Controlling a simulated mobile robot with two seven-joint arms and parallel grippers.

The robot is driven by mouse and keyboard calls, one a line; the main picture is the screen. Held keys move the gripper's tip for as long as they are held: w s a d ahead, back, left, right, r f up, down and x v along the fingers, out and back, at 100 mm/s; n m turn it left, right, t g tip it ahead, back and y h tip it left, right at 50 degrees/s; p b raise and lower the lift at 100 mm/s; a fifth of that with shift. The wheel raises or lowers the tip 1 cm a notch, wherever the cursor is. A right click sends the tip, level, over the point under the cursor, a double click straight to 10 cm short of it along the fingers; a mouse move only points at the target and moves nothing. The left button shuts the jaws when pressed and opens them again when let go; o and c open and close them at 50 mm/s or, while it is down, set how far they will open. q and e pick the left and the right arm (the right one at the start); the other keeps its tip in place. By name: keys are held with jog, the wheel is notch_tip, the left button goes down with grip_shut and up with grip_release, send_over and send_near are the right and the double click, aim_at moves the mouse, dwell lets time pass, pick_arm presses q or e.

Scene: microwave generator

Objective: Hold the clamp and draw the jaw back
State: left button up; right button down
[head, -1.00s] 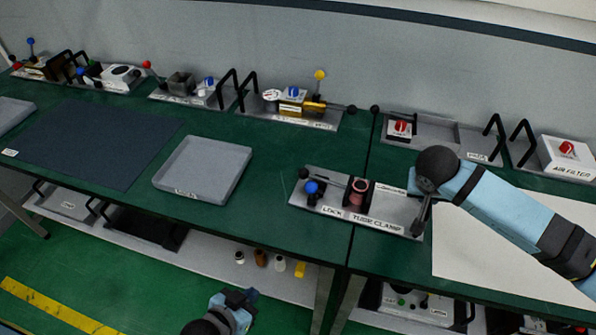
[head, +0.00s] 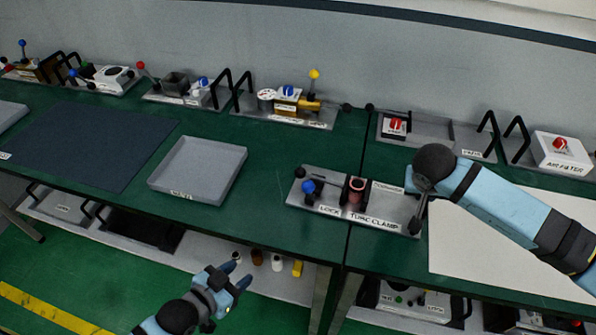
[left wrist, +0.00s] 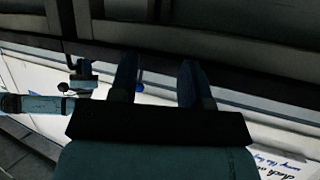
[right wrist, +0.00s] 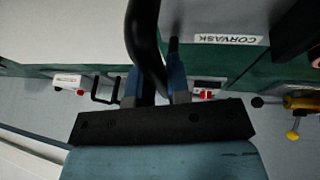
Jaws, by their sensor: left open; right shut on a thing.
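The tube clamp (head: 385,205) is a grey plate labelled LOCK and TUBE CLAMP on the green table.
A grey tray (head: 199,170) and a dark mat (head: 90,145) lie left of the clamp. Other devices with black handles line the back, including a yellow-knobbed one (head: 290,105). A white sheet (head: 500,235) lies right. The lower shelf (head: 205,262) holds small bottles.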

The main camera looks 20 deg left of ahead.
aim_at(299, 172)
pick_arm(q)
jog(key=w+r+n, duration=0.1)
jog(key=w+r, duration=0.1)
jog(key=w, duration=0.1)
jog(key=w+a+r+n+h, duration=0.1)
jog(key=w+r+n, duration=0.1)
jog(key=w+r, duration=0.1)
jog(key=w+r+n+t+h, duration=0.1)
jog(key=w+r, duration=0.2)
jog(key=w, duration=0.2)
jog(key=shift+a, duration=0.4)
jog(key=w+d+r+n, duration=0.1)
jog(key=w+n, duration=0.1)
jog(key=w+d+n+h, duration=0.1)
jog(key=w+n, duration=0.1)
jog(key=w+r+n, duration=0.1)
jog(key=w, duration=0.1)
jog(key=shift+w+d+r+n+h, duration=0.25)
jog(key=shift+d+r+n+h, duration=0.1)
jog(key=shift+d+n+h, duration=0.05)
jog(key=x, duration=1.1)
jog(key=shift+w+d+f, duration=0.15)
jog(key=shift+w+d, duration=0.1)
